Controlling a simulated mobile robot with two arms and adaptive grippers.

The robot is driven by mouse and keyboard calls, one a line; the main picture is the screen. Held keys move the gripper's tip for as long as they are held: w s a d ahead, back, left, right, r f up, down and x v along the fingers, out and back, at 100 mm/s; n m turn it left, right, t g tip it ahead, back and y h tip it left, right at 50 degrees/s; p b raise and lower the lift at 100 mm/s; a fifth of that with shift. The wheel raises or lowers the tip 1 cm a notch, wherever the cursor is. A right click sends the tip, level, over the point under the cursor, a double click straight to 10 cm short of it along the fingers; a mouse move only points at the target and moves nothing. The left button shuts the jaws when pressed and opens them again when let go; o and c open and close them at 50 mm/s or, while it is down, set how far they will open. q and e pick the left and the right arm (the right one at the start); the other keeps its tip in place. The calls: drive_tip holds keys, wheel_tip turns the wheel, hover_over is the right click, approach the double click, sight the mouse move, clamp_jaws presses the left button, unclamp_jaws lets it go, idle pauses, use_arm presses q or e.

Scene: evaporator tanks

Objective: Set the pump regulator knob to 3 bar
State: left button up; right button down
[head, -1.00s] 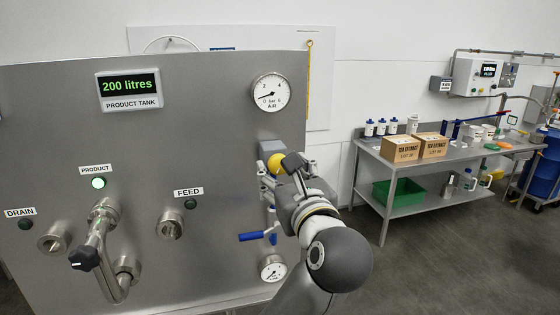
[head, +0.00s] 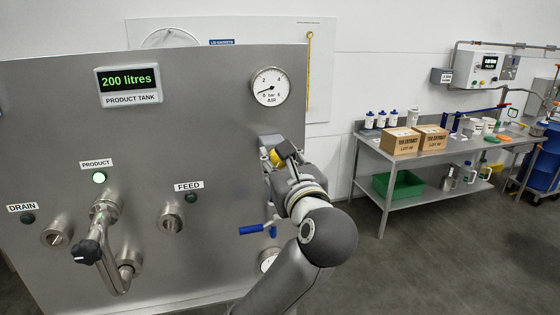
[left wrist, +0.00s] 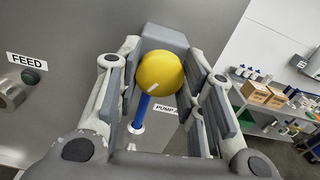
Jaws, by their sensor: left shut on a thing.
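The yellow round regulator knob (head: 277,158) is on the right side of the steel panel (head: 225,130), partly hidden by my gripper. In the left wrist view the knob (left wrist: 160,73) sits between the two fingers, with a short white mark on its face. My left gripper (head: 272,156) is shut on it. The round air gauge (head: 270,87), marked 0 to 6 bar, is above; its needle points left and slightly down, near the low end. A label reading "PUMP A…" (left wrist: 165,109) is partly hidden beside the knob. My right gripper is not in view.
A blue-handled valve (head: 257,230) is just below my gripper. A lower gauge (head: 268,260) is partly behind my arm. The feed valve (head: 171,220) and product pipe (head: 108,250) are to the left. A steel bench (head: 380,150) with boxes stands at right, with open floor before it.

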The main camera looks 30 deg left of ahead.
use_arm(q)
drive_tip(key=m+p, duration=0.4)
drive_tip(key=m, duration=0.1)
drive_tip(key=shift+r+p, duration=0.2)
drive_tip(key=shift+p, duration=0.2)
drive_tip(key=shift+f+m+p, duration=0.15)
drive_tip(key=shift+m+p, duration=2.8)
drive_tip(key=shift+m, duration=1.05)
drive_tip(key=shift+f+m+p, duration=0.1)
drive_tip(key=shift+m+p, duration=2.8)
drive_tip(key=shift+m, duration=1.1)
